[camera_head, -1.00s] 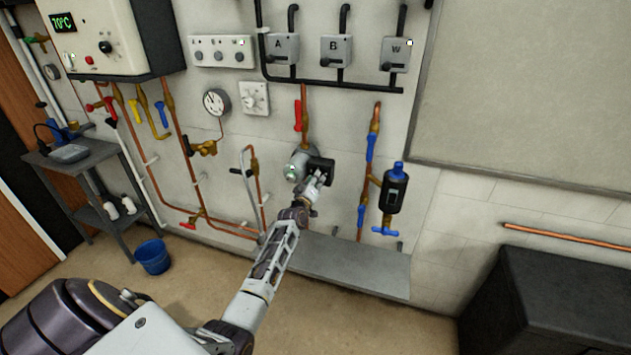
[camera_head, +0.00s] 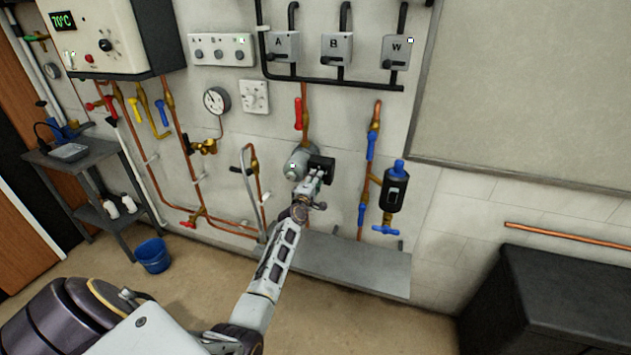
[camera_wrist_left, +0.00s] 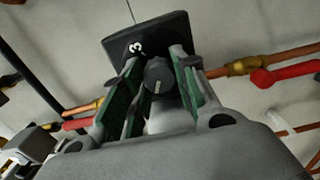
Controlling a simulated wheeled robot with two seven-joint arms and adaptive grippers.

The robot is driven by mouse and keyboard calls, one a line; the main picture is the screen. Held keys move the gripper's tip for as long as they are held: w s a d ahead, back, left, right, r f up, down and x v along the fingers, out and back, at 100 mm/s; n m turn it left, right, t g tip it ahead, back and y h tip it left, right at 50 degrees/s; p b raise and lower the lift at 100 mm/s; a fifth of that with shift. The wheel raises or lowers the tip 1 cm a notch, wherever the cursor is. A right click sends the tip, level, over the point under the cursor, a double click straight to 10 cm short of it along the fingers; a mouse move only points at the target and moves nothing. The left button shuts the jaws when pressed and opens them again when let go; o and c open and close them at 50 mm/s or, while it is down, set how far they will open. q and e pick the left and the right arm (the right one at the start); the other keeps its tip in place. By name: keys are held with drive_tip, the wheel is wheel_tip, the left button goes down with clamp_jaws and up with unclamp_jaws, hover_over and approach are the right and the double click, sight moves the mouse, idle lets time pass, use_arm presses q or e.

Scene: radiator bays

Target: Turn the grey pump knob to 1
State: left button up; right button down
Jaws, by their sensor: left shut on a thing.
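The grey pump (camera_head: 299,158) is on the wall below a red-handled valve, with a black box (camera_head: 322,162) on its right side. In the left wrist view the grey pump knob (camera_wrist_left: 158,76) sits in front of a black plate (camera_wrist_left: 150,30) with small white marks. My left gripper (camera_head: 318,173) reaches the black box. In the left wrist view its green-padded fingers (camera_wrist_left: 158,62) stand on both sides of the knob and are shut on it. The knob is hidden in the head view.
Copper pipes with a blue-handled valve (camera_head: 371,146) and a black filter unit (camera_head: 395,192) are right of the pump. A grey shelf (camera_head: 345,268) lies below. A blue bucket (camera_head: 153,256) stands on the floor.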

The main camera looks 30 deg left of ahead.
use_arm(q)
drive_tip(key=shift+f, duration=0.1)
idle(0.4)
drive_tip(key=o, duration=1)
drive_tip(key=shift+s, duration=0.15)
drive_tip(key=shift+v, duration=5.9)
